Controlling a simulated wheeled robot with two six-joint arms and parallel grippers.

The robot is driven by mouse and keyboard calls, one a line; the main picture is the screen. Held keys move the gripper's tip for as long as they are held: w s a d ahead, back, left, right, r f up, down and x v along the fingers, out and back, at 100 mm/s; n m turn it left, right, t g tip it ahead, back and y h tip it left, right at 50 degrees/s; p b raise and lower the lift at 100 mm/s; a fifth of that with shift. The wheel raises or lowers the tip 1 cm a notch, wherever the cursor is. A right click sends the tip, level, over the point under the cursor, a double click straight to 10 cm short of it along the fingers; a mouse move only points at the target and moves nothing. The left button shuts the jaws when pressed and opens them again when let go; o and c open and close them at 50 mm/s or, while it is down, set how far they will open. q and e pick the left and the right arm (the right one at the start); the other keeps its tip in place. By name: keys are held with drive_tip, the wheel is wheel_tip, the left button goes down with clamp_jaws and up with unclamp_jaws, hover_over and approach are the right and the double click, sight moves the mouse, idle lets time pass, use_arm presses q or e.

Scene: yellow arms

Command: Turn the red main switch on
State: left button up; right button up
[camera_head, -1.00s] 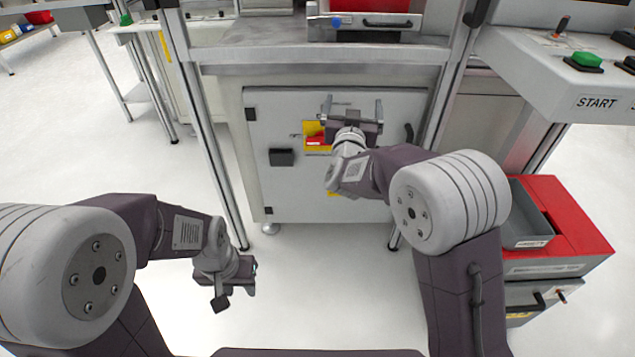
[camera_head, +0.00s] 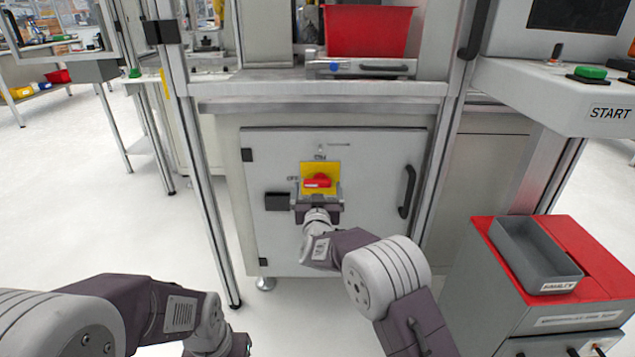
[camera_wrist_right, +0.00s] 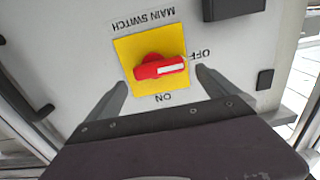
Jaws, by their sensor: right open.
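The red main switch (camera_head: 317,182) is a rotary handle on a yellow plate (camera_head: 320,168) on the grey cabinet door. Its handle lies level, with its white mark toward OFF; ON is printed above the plate. In the right wrist view the red handle (camera_wrist_right: 160,67) appears upside down. My right gripper (camera_head: 318,190) is open just before the switch, its fingers (camera_wrist_right: 161,80) spread to either side of the plate and handle. I see no contact with the handle. My left gripper (camera_head: 238,346) shows only in part at the bottom edge; its fingers are out of frame.
The cabinet door (camera_head: 370,230) has a black handle (camera_head: 407,191) on the right and a black latch (camera_head: 278,201) on the left. A red-topped drawer unit (camera_head: 570,260) with a grey tray stands at right. A START panel (camera_head: 560,95) overhangs the upper right.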

sight(317, 182)
drive_tip(key=shift+w+f, duration=0.3)
drive_tip(key=shift+w, duration=0.65)
drive_tip(key=shift+w+r, duration=0.15)
drive_tip(key=c, duration=1.4)
use_arm(q)
drive_tip(key=shift+f, duration=0.65)
use_arm(e)
drive_tip(key=shift+o, duration=0.2)
